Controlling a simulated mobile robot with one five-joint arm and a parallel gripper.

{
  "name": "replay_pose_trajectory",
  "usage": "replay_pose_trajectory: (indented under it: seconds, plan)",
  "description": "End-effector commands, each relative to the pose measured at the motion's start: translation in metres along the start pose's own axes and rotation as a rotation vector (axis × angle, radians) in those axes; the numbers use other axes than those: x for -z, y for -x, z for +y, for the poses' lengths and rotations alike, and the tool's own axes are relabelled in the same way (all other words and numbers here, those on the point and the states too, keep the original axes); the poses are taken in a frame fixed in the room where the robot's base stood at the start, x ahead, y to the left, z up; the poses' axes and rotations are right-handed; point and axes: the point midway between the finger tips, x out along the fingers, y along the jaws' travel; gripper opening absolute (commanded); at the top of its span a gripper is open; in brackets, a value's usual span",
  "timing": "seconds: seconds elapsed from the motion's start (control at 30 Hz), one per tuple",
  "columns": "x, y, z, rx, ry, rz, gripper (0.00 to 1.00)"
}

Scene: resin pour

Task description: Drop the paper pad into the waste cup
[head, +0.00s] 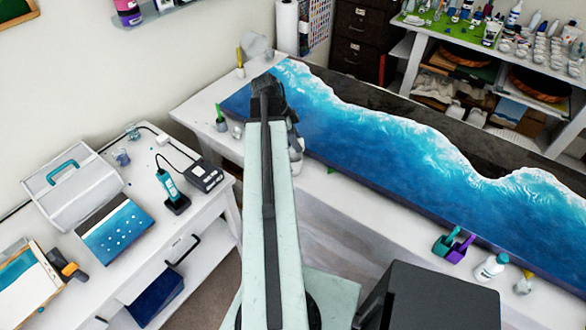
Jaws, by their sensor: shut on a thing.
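My arm reaches away from me over the resin table, and its dark end with my gripper (268,97) is at the left part of the blue wave panel. The fingers are mostly hidden behind the arm. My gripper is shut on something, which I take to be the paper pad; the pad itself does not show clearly. A white cup-like container (297,152) stands just right of the arm at the table's near edge, partly hidden by it. I cannot tell whether it is the waste cup.
The long wave panel (400,160) fills most of the table. Small cups with a green tool (221,122) stand left of the arm. Teal and purple scoops (452,246) and a white bottle (491,267) stand along the near edge. A side bench (140,175) is at left.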

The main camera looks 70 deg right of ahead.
Motion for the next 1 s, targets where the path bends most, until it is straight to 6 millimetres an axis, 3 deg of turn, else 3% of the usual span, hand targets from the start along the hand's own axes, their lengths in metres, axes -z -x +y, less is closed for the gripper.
replay_pose_trajectory:
  seconds: [0.2, 0.23, 0.3, 0.67, 0.83, 1.0]
  plan:
    - [0.001, 0.0, 0.0, 0.0, -0.001, 0.0, 0.03]
    - [0.001, 0.0, 0.0, 0.0, -0.001, 0.0, 0.49]
    - [0.001, 0.0, 0.0, 0.0, -0.001, 0.0, 0.66]
    - [0.001, 0.003, 0.0, -0.001, -0.001, 0.0, 0.66]
    - [0.004, 0.023, 0.0, 0.0, -0.001, 0.0, 0.66]
    - [0.005, 0.057, 0.0, 0.0, -0.001, 0.0, 0.66]
